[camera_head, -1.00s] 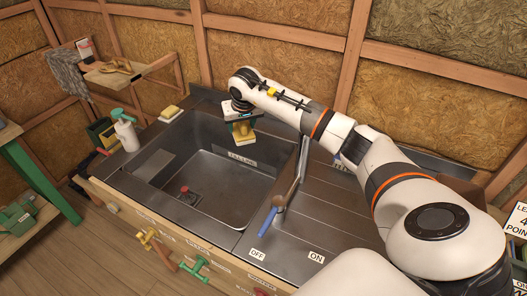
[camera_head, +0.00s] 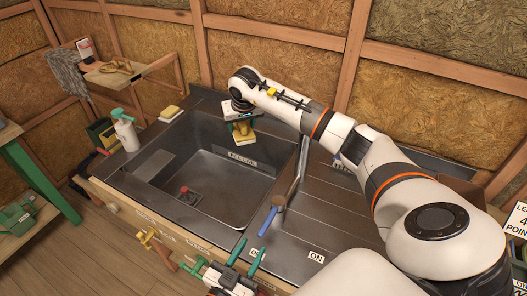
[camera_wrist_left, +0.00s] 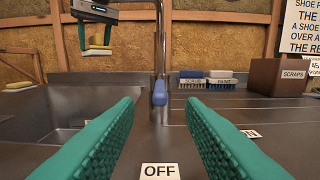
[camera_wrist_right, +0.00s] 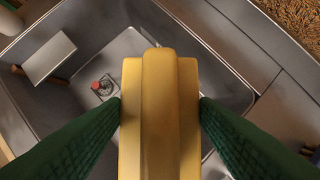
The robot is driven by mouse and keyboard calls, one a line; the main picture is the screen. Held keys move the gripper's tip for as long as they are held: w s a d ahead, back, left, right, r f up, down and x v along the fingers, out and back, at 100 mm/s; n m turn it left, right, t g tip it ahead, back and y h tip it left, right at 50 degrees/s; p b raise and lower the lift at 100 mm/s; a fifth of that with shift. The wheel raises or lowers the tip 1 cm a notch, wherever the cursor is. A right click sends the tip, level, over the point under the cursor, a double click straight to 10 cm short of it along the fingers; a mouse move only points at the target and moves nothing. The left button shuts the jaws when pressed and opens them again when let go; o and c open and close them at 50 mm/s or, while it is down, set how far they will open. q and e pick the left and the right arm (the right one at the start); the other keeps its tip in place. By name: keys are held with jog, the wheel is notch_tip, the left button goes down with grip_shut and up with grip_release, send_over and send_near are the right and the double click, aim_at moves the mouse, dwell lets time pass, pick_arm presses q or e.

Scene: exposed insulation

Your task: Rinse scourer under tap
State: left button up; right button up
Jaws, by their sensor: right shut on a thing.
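The yellow scourer (camera_head: 245,138) is held by my right gripper (camera_head: 243,128) above the back right part of the sink basin. In the right wrist view the scourer (camera_wrist_right: 160,115) is pinched between both green fingers. The tap's metal column (camera_head: 298,168) stands at the basin's right edge, with a blue-tipped lever (camera_head: 268,220) at its front. My left gripper (camera_head: 248,253) is open and empty at the counter's front edge, beside the OFF label. In the left wrist view the blue lever tip (camera_wrist_left: 160,92) shows ahead between its fingers. No water is visible.
The basin (camera_head: 225,205) has a red plug (camera_head: 184,190). An ON label (camera_head: 316,257) lies right of the lever. Another scourer (camera_head: 171,113) and a spray bottle (camera_head: 125,133) stand at the left rim. Brushes (camera_wrist_left: 207,80) and a scraps box (camera_wrist_left: 277,77) are at the back right.

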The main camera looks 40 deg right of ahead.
aim_at(259, 237)
pick_arm(q)
jog(key=x, duration=0.7)
jog(key=shift+w+d, duration=0.1)
jog(key=shift+d, duration=0.1)
grip_shut()
